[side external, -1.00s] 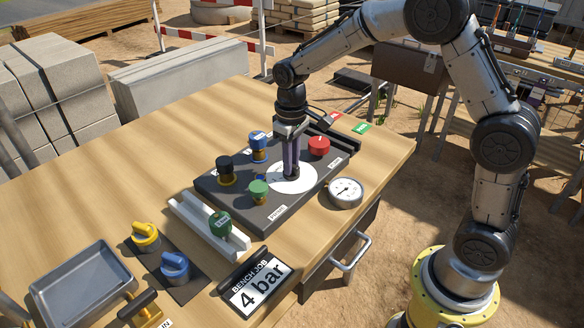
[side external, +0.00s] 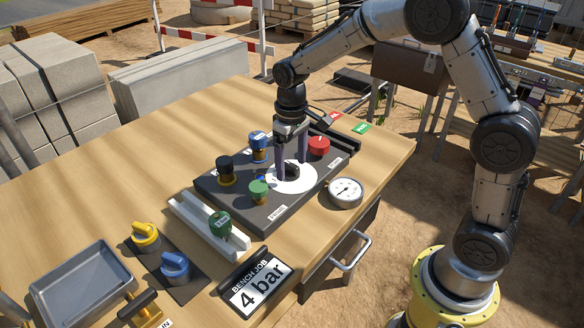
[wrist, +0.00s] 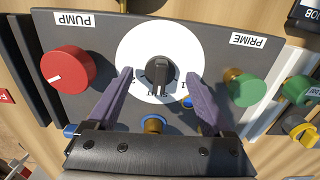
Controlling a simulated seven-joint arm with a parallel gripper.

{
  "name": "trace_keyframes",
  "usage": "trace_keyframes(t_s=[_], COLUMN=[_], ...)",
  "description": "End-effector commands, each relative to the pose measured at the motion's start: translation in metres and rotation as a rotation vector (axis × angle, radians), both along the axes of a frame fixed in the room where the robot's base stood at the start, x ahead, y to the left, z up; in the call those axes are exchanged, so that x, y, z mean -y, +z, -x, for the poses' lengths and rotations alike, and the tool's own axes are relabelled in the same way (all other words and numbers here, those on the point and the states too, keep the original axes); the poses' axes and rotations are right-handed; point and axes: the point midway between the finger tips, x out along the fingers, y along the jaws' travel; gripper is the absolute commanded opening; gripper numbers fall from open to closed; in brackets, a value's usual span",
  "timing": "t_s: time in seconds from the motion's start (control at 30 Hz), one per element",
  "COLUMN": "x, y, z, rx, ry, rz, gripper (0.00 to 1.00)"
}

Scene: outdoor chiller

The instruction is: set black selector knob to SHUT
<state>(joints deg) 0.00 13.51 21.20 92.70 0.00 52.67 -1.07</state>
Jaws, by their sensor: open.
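The black selector knob (side external: 291,171) stands at the centre of a white round dial (side external: 276,184) on a dark panel. In the wrist view the knob (wrist: 160,72) has a raised bar that points down the picture toward small print at the dial's lower edge. That print is too small to read surely. My gripper (side external: 292,172) is open, with one purple finger on each side of the knob. In the wrist view my gripper (wrist: 159,77) shows a gap between each finger and the knob; it holds nothing.
A red knob (side external: 319,146) labelled PUMP and a green knob (side external: 259,190) labelled PRIME flank the dial. Blue (side external: 258,143) and black (side external: 225,166) valve knobs stand close by on the panel. A sign reading 4 bar (side external: 259,287) stands in front.

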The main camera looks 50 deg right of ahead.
Motion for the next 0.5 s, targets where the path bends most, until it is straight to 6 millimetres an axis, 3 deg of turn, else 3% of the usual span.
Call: trace_keyframes(t_s=[0.5], x=[0.0], y=[0.054], z=[-0.001], rx=[0.005], ry=[0.0], rz=[0.0], gripper=[0.85])
